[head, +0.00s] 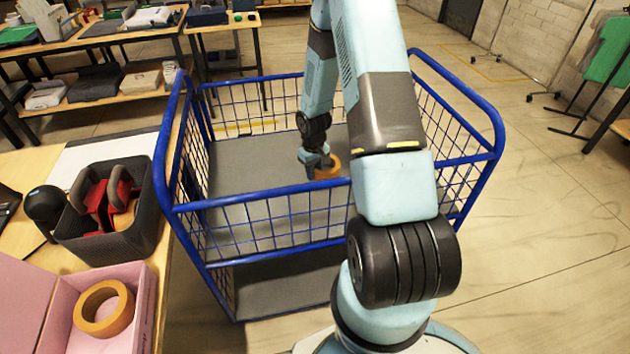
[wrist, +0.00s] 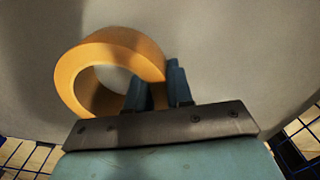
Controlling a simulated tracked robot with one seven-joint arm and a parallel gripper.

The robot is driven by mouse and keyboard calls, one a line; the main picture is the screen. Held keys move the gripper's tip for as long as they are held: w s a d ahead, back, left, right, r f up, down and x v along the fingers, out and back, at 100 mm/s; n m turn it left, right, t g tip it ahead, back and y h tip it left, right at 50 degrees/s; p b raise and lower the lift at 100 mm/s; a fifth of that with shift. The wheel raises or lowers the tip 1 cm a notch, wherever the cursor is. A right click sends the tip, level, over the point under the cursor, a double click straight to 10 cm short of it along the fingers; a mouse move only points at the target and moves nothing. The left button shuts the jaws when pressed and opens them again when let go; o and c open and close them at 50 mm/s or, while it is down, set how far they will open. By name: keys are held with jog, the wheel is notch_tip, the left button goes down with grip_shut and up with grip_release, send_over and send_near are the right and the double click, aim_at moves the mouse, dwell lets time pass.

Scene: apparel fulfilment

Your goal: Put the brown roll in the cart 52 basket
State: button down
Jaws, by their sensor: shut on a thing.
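The brown roll (head: 328,167) is a tan-orange tape ring inside the blue wire cart basket (head: 264,208). My gripper (head: 316,160) reaches down into the basket and is shut on one side of the roll. In the wrist view the roll (wrist: 72,78) stands out ahead of the fingers (wrist: 157,86), with its rim between them. The grey basket floor (head: 250,160) lies behind the roll. I cannot tell whether the roll touches it. No cart number is readable.
A second, similar roll (head: 103,309) lies in a pink box (head: 145,310) on the left table, beside a dark grey bin (head: 140,238) of red and black items. The cart's blue rails surround my arm. Shelves of folded clothes (head: 95,85) stand behind left.

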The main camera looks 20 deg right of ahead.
jog(key=shift+f, duration=2.4)
jog(key=c, duration=1)
grip_release()
jog(key=shift+f, duration=0.1)
